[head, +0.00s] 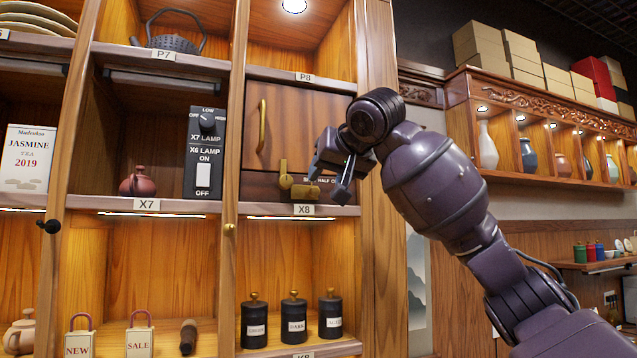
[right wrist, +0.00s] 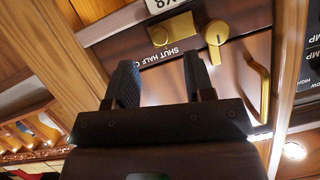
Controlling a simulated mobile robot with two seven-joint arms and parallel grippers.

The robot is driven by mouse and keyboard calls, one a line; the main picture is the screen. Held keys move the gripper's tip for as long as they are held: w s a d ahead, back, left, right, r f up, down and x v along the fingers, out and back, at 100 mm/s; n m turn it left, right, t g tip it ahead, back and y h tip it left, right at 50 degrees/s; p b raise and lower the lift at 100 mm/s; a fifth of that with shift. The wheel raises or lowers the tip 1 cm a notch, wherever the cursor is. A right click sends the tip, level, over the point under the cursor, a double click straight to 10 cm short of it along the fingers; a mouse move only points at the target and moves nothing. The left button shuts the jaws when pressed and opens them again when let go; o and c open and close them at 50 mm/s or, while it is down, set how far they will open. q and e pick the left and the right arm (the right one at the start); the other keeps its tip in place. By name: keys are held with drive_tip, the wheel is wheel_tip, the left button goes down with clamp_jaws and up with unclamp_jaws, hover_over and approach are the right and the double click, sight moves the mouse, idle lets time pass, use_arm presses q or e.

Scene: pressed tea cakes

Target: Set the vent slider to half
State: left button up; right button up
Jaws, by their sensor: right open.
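The vent slider (head: 305,191) is a small gold piece on the dark wooden panel under the X8 cabinet door. In the head view it sits at the left end of the scale, below the word SHUT. The scale's OPEN end is partly hidden by my gripper. The slider also shows, upside down, in the right wrist view (right wrist: 172,29). My right gripper (head: 329,179) is open and empty, in front of the panel, just right of the slider. Its fingers (right wrist: 160,65) point at the panel; I see no contact. My left gripper is out of view.
A gold turn latch (head: 285,175) is close to the slider's left, and the door's gold handle (head: 262,126) is above. Black canisters (head: 294,318) stand on the shelf below. A wooden post (head: 378,270) is on the right.

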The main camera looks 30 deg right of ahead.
sight(317, 190)
drive_tip(key=shift+p+x, duration=0.45)
drive_tip(key=shift+x, duration=1.9)
drive_tip(key=shift+c, duration=0.5)
clamp_jaws()
